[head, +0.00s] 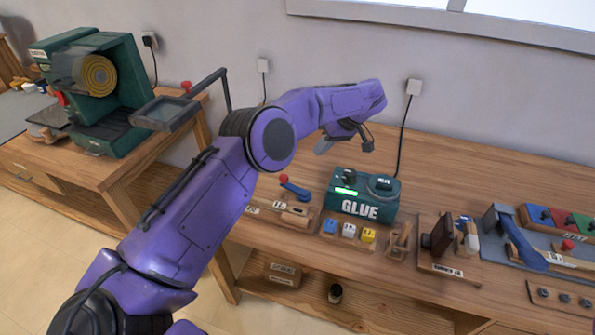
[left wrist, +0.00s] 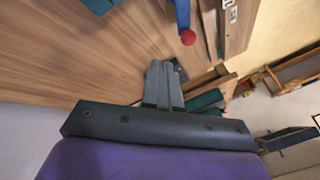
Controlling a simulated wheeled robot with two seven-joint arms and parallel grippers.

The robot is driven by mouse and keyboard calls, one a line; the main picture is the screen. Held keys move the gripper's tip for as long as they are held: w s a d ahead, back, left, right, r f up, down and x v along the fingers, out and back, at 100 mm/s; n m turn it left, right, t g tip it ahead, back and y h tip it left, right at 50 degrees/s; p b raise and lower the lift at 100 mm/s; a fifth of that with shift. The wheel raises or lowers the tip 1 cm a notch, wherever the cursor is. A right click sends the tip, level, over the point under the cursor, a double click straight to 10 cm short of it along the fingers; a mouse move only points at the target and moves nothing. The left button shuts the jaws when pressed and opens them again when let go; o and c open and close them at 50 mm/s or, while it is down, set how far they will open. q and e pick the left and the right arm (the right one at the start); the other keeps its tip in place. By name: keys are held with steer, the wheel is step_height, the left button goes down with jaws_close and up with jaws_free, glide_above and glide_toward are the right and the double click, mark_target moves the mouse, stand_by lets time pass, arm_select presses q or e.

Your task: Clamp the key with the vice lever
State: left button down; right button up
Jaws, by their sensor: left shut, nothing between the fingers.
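My left gripper (head: 326,145) is raised above the back of the workbench, left of and above the GLUE box; its grey fingers (left wrist: 163,84) are together and empty in the left wrist view. A blue lever with a red knob (head: 284,179) stands left of the GLUE box, behind a small wooden fixture (head: 296,217). A larger blue lever (head: 522,246) with a red knob lies at the right. Labels are too small to tell which is the vice lever. A blue lever with a red knob (left wrist: 187,37) is ahead of the fingers, apart from them. I cannot make out the key for certain. My right gripper is not in view.
The green GLUE box (head: 364,196) stands on the workbench, with small coloured blocks (head: 349,230) in front. A wooden stand (head: 437,240) is to its right. A green machine (head: 97,90) stands on the left table. The bench's back strip (head: 440,170) is clear.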

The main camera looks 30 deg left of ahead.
mark_target(295, 186)
arm_select(q)
steer(key=s+a+f+p, duration=0.1)
steer(key=a+f, duration=0.1)
steer(key=s+a+f+p, duration=0.1)
steer(key=f, duration=0.2)
steer(key=s+a+f+p, duration=0.1)
steer(key=s+a+f, duration=0.1)
steer(key=shift+a+f+p, duration=0.25)
steer(key=shift+a+p, duration=0.05)
steer(key=shift+p, duration=0.05)
steer(key=shift+s+a+f, duration=0.15)
steer(key=shift+s+f, duration=0.05)
steer(key=shift+s, duration=0.2)
steer(key=shift+w+f, duration=0.1)
steer(key=shift+s+a+f+n+g, duration=0.15)
steer(key=shift+s+n, duration=0.2)
steer(key=shift+s+a+f+n+g, duration=0.1)
steer(key=shift+s+n+g, duration=0.05)
steer(key=shift+s+n, duration=0.3)
steer(key=shift+n, duration=0.3)
